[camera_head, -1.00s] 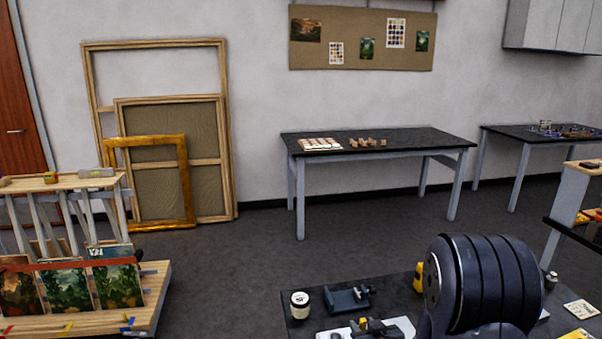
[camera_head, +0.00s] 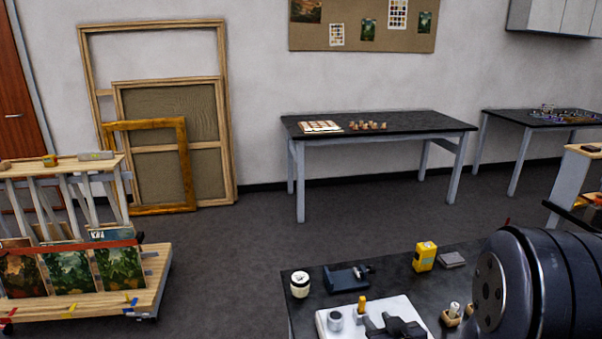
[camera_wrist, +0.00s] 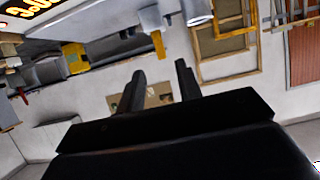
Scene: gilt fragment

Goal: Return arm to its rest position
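My gripper (camera_wrist: 158,82) shows in the wrist view with its two dark fingers apart. Nothing is between them but the distant wall and pinboard. The wrist view is turned upside down, with the workbench things along its top. In the head view a dark two-pronged shape (camera_head: 378,319), which looks like my gripper, is over the white board at the bottom edge. My dark rounded arm link (camera_head: 535,285) fills the lower right and hides part of the bench.
The near black bench (camera_head: 300,268) carries a jar (camera_head: 300,284), a dark blue tool (camera_head: 347,278), a yellow device (camera_head: 425,256) and a white board (camera_head: 322,322) with a grey cup (camera_head: 335,319). A painting rack (camera_head: 150,285) stands left. Floor between is clear.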

